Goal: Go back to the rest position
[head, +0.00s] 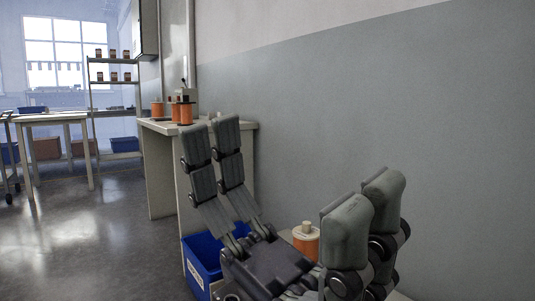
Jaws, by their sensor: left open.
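My left gripper (286,168) stands large in the lower middle of the head view, fingers pointing up. It is open wide, with grey finger parts on the left and right of its dark palm. Nothing shows between the fingers in its grasp. An orange spool (306,243) with a pale top shows behind the palm, partly hidden by it; I cannot tell whether they touch. My right gripper is not in view.
A blue bin (198,272) is low behind the gripper. A pale bench (157,172) by the grey wall (450,130) carries orange spools (185,112). A table (50,117) and shelf rack (112,83) stand farther left. The floor (90,240) at left is clear.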

